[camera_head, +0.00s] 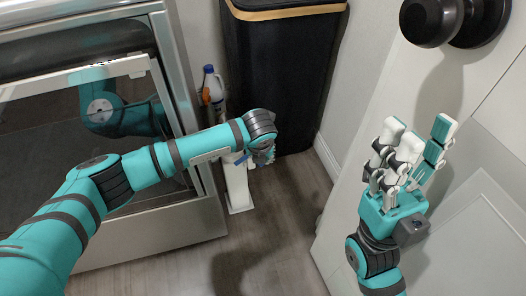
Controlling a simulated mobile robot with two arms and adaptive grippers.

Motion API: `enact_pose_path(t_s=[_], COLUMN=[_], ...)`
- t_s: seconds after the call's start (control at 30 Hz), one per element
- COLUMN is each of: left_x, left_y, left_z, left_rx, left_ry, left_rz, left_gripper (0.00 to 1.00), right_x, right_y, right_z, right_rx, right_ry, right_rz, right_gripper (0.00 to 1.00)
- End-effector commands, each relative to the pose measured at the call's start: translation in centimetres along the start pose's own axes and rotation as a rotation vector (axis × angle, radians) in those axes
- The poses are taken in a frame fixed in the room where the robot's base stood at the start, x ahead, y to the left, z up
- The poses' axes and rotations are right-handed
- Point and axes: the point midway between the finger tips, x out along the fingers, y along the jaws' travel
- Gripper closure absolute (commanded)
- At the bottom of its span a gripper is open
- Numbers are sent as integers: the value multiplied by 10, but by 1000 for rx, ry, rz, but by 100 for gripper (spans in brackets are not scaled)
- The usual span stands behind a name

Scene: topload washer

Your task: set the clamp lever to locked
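I see no clamp lever in this view. My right gripper (418,135) is at the right, in front of the white door, with its fingers pointing up. Its fingers are spread apart and nothing shows between them. My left arm reaches in from the left across the front of the steel appliance. My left gripper (264,156) is at its end, near the front of the black bin; it points away from me and its fingers are mostly hidden, so I cannot tell if it is open.
A steel-framed appliance (150,225) with a dark glass front stands at the left. A tall black bin (283,75) stands at the back. A white and orange bottle (211,85) with a blue cap sits between them. The white door (480,225) has a black knob (432,20). Wooden floor (275,235) is clear.

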Motion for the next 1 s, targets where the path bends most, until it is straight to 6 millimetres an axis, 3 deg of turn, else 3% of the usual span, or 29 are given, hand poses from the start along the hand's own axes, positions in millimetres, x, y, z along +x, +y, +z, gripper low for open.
enact_pose_path(t_s=[0.57, 0.6, 0.73, 1.0], left_x=[-1, -1, -1, -1], left_y=[1, 1, 1, 1], left_z=[-1, -1, -1, -1], left_rx=[34, 33, 33, 32], left_ry=[-2, -2, -1, -1], left_rz=[-16, -16, -15, -14], left_gripper=[100, 76, 59, 57], right_x=[1, 1, 1, 2], right_y=[0, 0, 0, 1], right_z=[0, 0, 0, -1], right_rx=[0, 0, 0, -2], right_ry=[0, 0, 1, 5], right_rz=[0, 0, 0, 1], right_gripper=[60, 60, 60, 60])
